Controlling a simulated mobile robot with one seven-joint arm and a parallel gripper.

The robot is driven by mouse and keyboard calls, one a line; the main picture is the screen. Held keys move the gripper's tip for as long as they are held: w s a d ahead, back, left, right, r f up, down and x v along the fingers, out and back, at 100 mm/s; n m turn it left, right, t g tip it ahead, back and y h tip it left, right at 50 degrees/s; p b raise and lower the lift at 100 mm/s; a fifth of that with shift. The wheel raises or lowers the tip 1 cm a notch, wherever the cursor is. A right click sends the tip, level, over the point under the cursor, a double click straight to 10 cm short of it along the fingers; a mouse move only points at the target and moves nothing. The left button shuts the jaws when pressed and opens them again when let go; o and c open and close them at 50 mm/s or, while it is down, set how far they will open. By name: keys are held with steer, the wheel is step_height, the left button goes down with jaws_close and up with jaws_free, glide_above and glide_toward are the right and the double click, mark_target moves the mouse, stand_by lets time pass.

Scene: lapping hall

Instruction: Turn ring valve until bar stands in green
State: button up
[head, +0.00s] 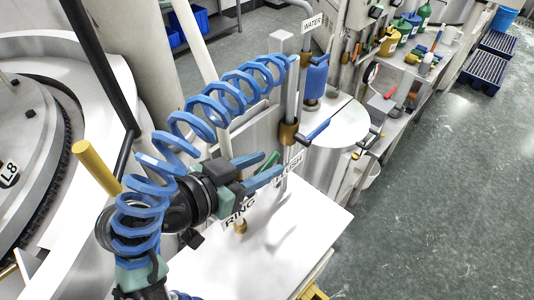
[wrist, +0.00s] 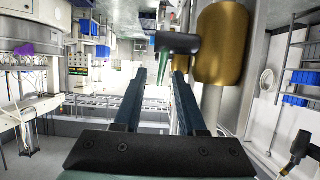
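My gripper (head: 270,167) has two blue fingers that stand apart, in front of the upright pipe. In the wrist view the gripper (wrist: 161,75) shows a gap between its fingers, with a green tapered handle (wrist: 165,67) beyond or between the tips. I cannot tell whether they touch it. The green handle also shows by the fingers in the head view (head: 269,160). A dark stub (wrist: 178,43) reaches from a brass valve body (wrist: 222,43) at the right. A label reading RING (head: 240,208) is partly hidden by my gripper. No green zone or bar is clear.
A brass collar (head: 289,132) with a blue lever (head: 314,130) sits on the pipe, above a FLUSH label (head: 290,171). A white worktop (head: 305,225) lies below. A large round lapping machine (head: 40,130) fills the left.

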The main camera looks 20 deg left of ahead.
steer(key=shift+x, duration=0.8)
jaws_close()
stand_by(0.9)
